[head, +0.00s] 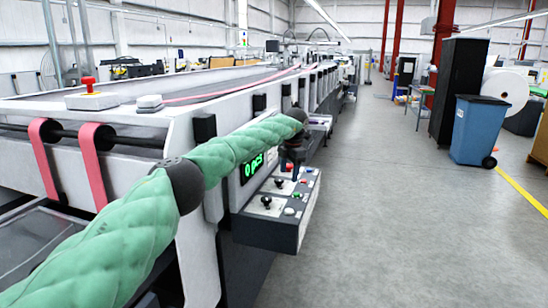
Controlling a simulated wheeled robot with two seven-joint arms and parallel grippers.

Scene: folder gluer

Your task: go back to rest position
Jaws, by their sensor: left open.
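My left arm, in a green quilted sleeve, reaches in from the lower left along the side of the folder gluer (215,110). My left gripper (290,168) is small and dark at the arm's far end. It is open, over or just in front of the far part of the control panel (268,235); I cannot tell whether it touches. The panel carries black knobs, a red button (304,181) and other small buttons. A green display (253,168) reading "0 pcs" is partly behind my arm. My right gripper is not in view.
A red emergency button (88,83) sits on the machine's top near pink belts (95,165). A blue bin (478,130), a black cabinet (458,90) and a white roll (505,92) stand at the right. The grey floor (400,210) between is clear.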

